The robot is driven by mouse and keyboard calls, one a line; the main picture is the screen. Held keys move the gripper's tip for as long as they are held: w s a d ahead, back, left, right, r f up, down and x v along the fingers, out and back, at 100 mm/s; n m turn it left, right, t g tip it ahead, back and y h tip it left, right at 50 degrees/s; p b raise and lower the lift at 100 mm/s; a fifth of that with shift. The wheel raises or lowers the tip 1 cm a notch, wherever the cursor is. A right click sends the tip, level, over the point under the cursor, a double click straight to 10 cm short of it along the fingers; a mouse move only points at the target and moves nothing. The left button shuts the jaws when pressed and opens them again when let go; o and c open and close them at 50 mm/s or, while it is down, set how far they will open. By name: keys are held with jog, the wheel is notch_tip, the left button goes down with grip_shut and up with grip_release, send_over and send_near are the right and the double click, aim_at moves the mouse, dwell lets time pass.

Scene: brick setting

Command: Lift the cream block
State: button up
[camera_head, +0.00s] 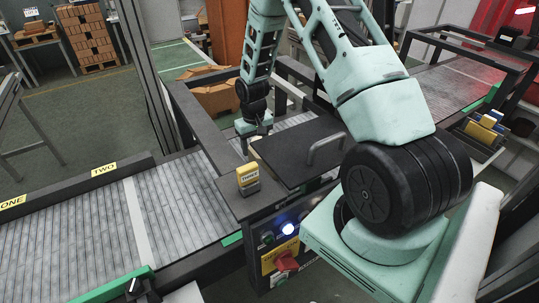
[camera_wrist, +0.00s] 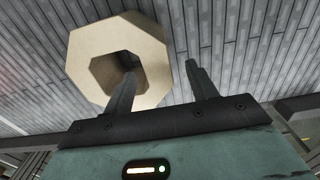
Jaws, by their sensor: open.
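The cream block (camera_wrist: 104,38) is an octagonal ring with a hole through its middle. In the wrist view it lies on the grey conveyor slats, left of centre. My gripper (camera_wrist: 160,70) is open and empty. Its left finger overlaps the hole in the picture, and its right finger is just outside the block's right side. I cannot tell whether the left finger is inside the hole or only in front of it. In the head view my gripper (camera_head: 254,127) points down over the conveyor behind the control box, and I cannot clearly make out the block there.
The roller conveyor (camera_head: 80,230) runs from the lower left towards the upper right. Cardboard boxes (camera_head: 213,97) lie beyond the conveyor.

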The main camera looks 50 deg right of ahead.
aim_at(256, 155)
jog(key=shift+f+p, duration=0.5)
jog(key=shift+p, duration=0.05)
jog(key=shift+d+f+p, duration=0.15)
jog(key=shift+f+p, duration=0.8)
jog(key=shift+f, duration=1.15)
grip_shut()
jog(key=shift+r, duration=0.1)
